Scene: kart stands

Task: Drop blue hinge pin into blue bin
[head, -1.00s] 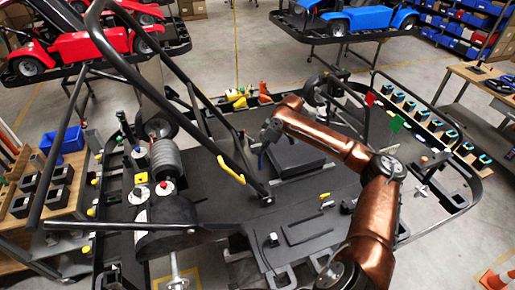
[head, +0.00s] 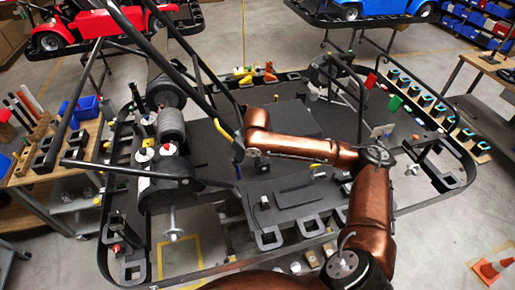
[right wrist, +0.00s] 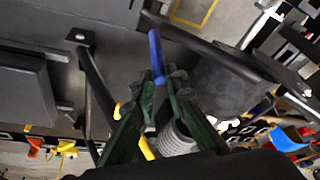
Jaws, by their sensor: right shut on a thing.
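The blue hinge pin (right wrist: 156,52) sticks out from the fingertips of my right gripper (right wrist: 160,85) in the right wrist view. The fingers are shut around its lower part. In the head view my right gripper (head: 240,150) is small and partly hidden by a dark frame tube, above the middle of the black kart chassis. The blue bin (head: 86,107) stands at the left in the head view, on a wooden-topped cart. A blue shape (right wrist: 287,139) at the right of the wrist view looks like this bin. The pin is well apart from it. My left gripper is not in view.
Dark frame tubes (head: 203,75) rise between my right gripper and the bin. Black holders (head: 45,160) sit on the cart. Several switch-like blocks line the chassis's right rail.

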